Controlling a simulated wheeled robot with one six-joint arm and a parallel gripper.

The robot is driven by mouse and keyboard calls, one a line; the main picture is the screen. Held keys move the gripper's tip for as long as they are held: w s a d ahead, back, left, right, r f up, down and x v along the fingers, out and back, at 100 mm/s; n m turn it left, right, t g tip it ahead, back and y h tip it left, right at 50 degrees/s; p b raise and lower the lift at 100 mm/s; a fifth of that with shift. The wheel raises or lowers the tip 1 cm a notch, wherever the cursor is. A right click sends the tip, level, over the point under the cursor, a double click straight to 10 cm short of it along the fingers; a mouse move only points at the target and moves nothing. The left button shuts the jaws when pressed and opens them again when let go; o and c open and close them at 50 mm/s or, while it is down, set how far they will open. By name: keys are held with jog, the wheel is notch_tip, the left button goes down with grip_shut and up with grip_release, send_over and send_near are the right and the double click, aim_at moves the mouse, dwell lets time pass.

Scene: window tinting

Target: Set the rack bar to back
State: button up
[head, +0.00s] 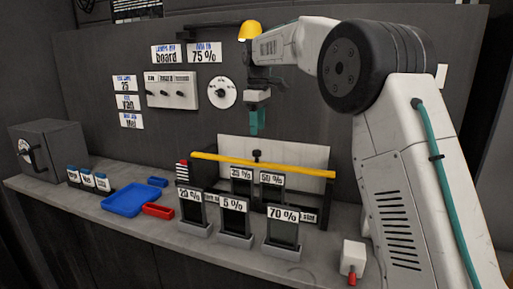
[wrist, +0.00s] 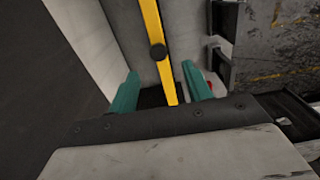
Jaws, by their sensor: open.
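The rack bar is a long yellow bar (head: 300,172) lying across the top of the dark rack (head: 197,177). It has a black knob (head: 256,155) near its middle. My gripper (head: 257,133) points down above the knob, with a visible gap between them in the head view. In the wrist view, the teal fingers of my gripper (wrist: 160,86) are spread apart and empty. There the yellow bar (wrist: 151,18) runs between the fingers' lines, with the black knob (wrist: 157,52) beyond the tips. A small label at the rack's right end is too small to read surely.
Tinted sample panels marked with percentages, such as the 5 % panel (head: 234,221), stand in and before the rack. A blue tray (head: 130,199), a red tray (head: 158,210) and a white block with a red part (head: 353,257) share the counter. A wall panel stands behind.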

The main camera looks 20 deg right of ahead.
aim_at(257, 151)
jog(key=shift+w+f, duration=0.3)
jog(key=shift+f, duration=0.4)
notch_tip(257, 151, down, 7)
jog(key=shift+r, duration=0.15)
